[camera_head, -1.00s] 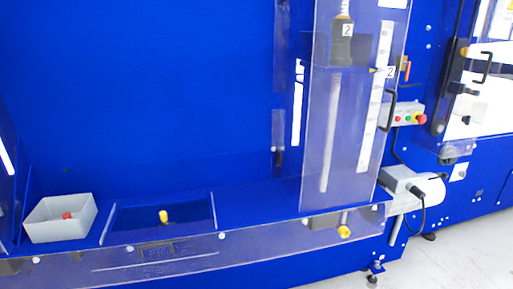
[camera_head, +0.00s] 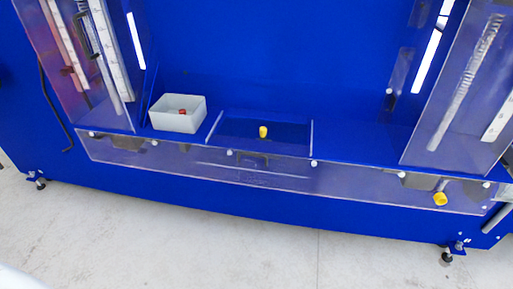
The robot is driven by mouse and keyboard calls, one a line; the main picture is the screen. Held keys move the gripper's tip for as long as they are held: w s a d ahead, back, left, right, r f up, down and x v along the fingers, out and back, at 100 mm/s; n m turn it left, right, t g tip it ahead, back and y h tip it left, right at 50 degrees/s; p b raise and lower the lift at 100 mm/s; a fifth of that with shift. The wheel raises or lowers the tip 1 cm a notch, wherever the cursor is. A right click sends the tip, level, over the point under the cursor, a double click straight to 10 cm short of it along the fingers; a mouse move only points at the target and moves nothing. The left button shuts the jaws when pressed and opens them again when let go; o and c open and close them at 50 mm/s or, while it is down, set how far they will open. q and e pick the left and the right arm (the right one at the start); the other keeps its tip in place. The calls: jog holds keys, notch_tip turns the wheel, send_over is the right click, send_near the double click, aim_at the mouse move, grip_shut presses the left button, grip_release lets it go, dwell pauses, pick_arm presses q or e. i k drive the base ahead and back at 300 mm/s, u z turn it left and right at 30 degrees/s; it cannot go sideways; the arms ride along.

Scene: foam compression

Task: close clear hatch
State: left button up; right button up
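A clear panel (camera_head: 462,85) stands upright at the right side of the blue machine, with a coiled or ribbed rod and a white scale behind it. Another clear panel (camera_head: 68,70) stands at the left side, with a black handle (camera_head: 83,30) and white scales near it. A low clear panel (camera_head: 290,180) runs along the machine's front edge. I cannot tell which of these is the hatch, or whether any stands ajar. Neither of my grippers is in view.
A white box (camera_head: 178,127) with a small red item inside sits on the blue ledge. A yellow knob (camera_head: 263,132) stands in the middle recess, and a yellow knob (camera_head: 440,198) is at the lower right. The grey floor (camera_head: 200,240) in front is clear.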

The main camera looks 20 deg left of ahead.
aim_at(240, 153)
jog(key=u, duration=0.05)
jog(key=k, duration=0.45)
jog(key=z, duration=1.2)
jog(key=i, duration=0.55)
jog(key=u, duration=1.15)
